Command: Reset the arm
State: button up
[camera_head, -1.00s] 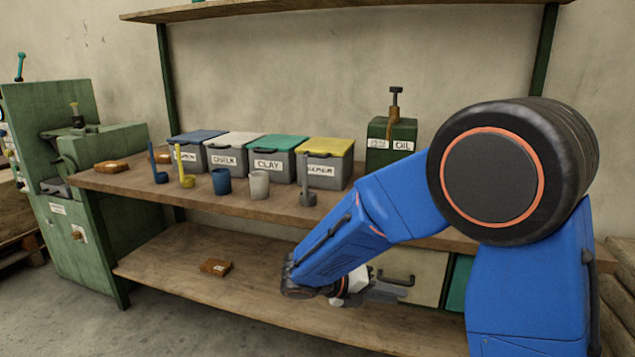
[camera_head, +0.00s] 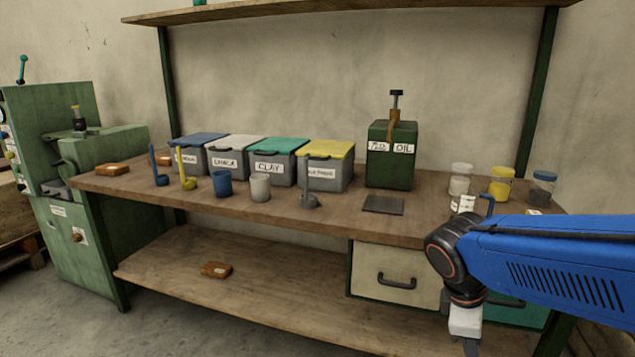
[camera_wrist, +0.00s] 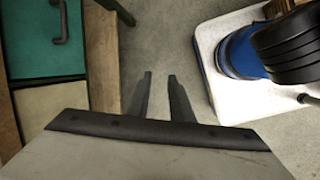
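My blue arm (camera_head: 560,262) reaches in from the right in the head view, in front of the bench's right end. My gripper hangs at the bottom edge of the head view, with its fingers partly cut off. In the wrist view, my gripper (camera_wrist: 160,80) shows two dark fingers standing apart with bare floor between them. It is open and holds nothing. It is in front of the bench, apart from the drawers.
A cream drawer (camera_head: 385,275) and a teal drawer (camera_wrist: 45,38) are near my gripper. A brown block (camera_head: 216,270) lies on the lower shelf.

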jog(key=s+a+r+m+t+y, duration=0.1)
jog(key=s+r+m+t+y, duration=0.1)
jog(key=s+m, duration=0.5)
jog(key=m+t+y, duration=0.1)
jog(key=m+t, duration=0.1)
jog(key=m, duration=0.3)
jog(key=shift+r+y, duration=0.15)
jog(key=shift+y, duration=0.25)
